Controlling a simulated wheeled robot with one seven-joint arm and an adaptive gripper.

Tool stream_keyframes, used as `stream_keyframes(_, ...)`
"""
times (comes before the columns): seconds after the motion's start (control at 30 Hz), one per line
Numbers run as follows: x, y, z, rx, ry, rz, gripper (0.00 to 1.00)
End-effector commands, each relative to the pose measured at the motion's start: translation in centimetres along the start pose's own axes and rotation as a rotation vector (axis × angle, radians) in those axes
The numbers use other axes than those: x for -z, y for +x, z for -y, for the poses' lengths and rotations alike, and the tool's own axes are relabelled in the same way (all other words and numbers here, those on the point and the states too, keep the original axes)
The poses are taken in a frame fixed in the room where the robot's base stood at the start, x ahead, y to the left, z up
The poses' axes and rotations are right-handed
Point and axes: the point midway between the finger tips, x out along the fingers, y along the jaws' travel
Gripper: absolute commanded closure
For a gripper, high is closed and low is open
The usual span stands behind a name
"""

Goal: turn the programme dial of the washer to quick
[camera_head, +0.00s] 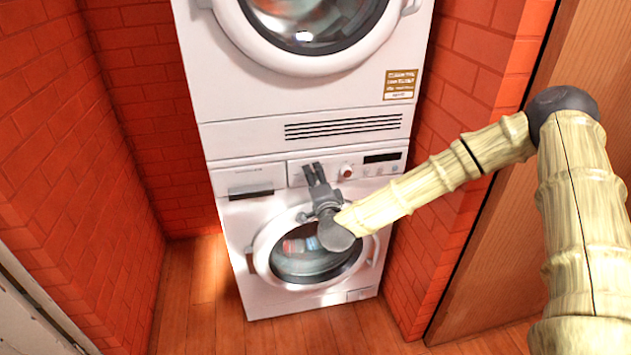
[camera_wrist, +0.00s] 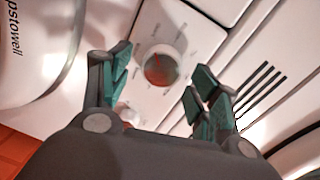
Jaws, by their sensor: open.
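The washer (camera_head: 230,224) is the lower white machine, with a round glass door and a control panel above it. Its programme dial (camera_head: 346,172) is a small round knob between the drawer side and the dark display. In the wrist view the dial (camera_wrist: 160,62) has a pale rim, a reddish face and small marks around it, too blurred to read. I cannot tell its setting. My gripper (camera_head: 312,168) is in front of the panel, left of the dial in the head view. In the wrist view its open, empty fingers (camera_wrist: 158,76) frame the dial without visible contact.
A second white machine (camera_head: 240,105) with slotted vents stands on top of the washer. Brick walls (camera_head: 130,75) close in on both sides. A wooden panel (camera_head: 500,190) stands at right. The wooden floor (camera_head: 205,305) in front is clear.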

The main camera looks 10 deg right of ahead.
Motion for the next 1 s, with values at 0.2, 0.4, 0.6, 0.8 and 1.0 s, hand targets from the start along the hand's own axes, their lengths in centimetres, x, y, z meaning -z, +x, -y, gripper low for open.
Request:
stream_keyframes(0.2,-0.1,-0.4,0.0,0.000,0.000,0.002,0.38)
stream_keyframes(0.4,-0.1,-2.8,0.0,-0.001,0.001,0.002,0.38)
stream_keyframes(0.6,0.0,-6.5,0.0,-0.002,0.001,0.001,0.38)
stream_keyframes(0.8,0.0,-9.8,0.0,-0.001,0.001,0.002,0.38)
stream_keyframes(1.0,0.1,-11.6,-0.1,-0.001,0.000,0.000,0.38)
